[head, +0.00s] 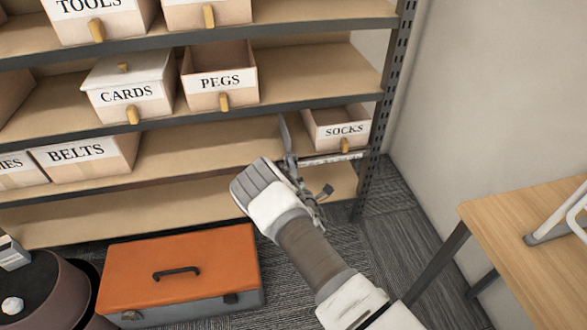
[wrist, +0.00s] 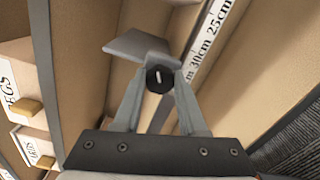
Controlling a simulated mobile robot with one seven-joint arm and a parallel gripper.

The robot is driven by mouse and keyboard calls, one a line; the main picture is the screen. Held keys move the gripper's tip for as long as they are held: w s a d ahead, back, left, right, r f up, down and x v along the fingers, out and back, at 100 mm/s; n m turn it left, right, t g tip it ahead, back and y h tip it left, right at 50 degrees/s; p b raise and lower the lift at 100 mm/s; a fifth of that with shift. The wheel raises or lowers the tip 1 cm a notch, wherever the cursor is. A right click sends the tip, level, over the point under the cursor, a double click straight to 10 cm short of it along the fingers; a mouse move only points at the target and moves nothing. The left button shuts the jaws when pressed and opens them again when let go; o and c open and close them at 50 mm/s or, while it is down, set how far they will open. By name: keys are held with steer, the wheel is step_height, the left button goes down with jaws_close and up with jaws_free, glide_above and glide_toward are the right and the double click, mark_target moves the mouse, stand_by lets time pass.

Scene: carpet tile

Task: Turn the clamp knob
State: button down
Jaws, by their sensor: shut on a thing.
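The clamp knob (wrist: 158,78) is a dark, faceted knob with a short white mark that stands nearly upright in the wrist view. My gripper (wrist: 160,84) is shut on it, with one grey finger on each side. A grey plate (wrist: 140,46), apparently part of the clamp, shows just beyond the knob. In the head view the grey plate (head: 285,134) stands at the front edge of a shelf, and my gripper (head: 291,165) reaches to its foot. The knob cannot be made out there.
A scale strip (wrist: 206,48) marked 25cm and 30cm runs along the shelf edge beside the clamp. The SOCKS bin (head: 340,130) stands close on the right. The PEGS bin (head: 222,80) is on the shelf above. An orange-lidded toolbox (head: 180,260) sits on the carpet below.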

steer(key=shift+n, duration=0.4)
steer(key=shift+c, duration=2.3)
jaws_free()
steer(key=p+v, duration=0.5)
steer(key=v, duration=1.2)
steer(key=shift+s, duration=0.25)
steer(key=shift+d+r, duration=0.1)
steer(key=shift+r, duration=0.05)
